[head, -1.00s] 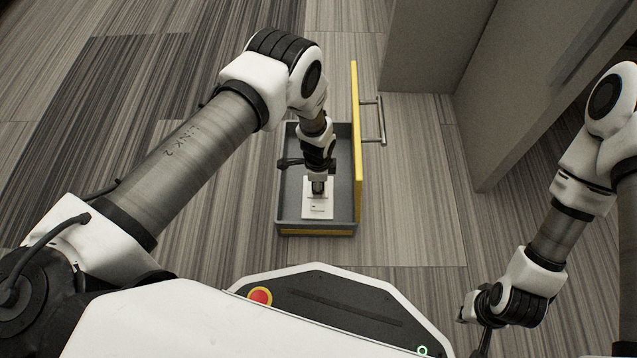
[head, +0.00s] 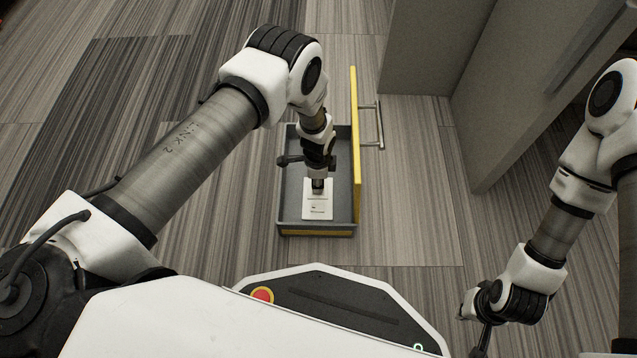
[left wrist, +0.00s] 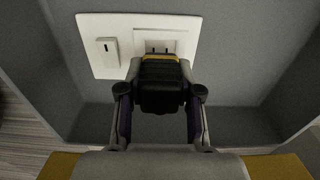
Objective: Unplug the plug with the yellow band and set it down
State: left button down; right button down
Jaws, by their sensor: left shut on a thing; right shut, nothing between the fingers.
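A dark plug (left wrist: 161,86) with a yellow band (left wrist: 160,58) sits between the fingers of my left gripper (left wrist: 160,112) in the left wrist view. The gripper is shut on it. Just beyond the plug is a white socket plate (left wrist: 105,27) with a small switch and dark slots. Slots or prongs show above the plug's top edge; I cannot tell whether its prongs are still inside. In the head view the plate (head: 318,212) lies in the drawer under my left gripper (head: 318,188), which hides the plug. My right gripper (head: 483,345) is shut and empty at lower right.
The grey drawer (head: 290,218) has low walls around the plate and a yellow front (head: 355,150) with a metal handle (head: 379,126) on its right. Bare grey drawer floor surrounds the plate. A grey cabinet (head: 430,50) stands at upper right, with open carpet (head: 410,200) below it.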

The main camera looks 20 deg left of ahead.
pick_arm(q)
jog(key=shift+r+p, duration=1.5)
jog(key=shift+r, duration=0.2)
jog(key=shift+s, duration=0.1)
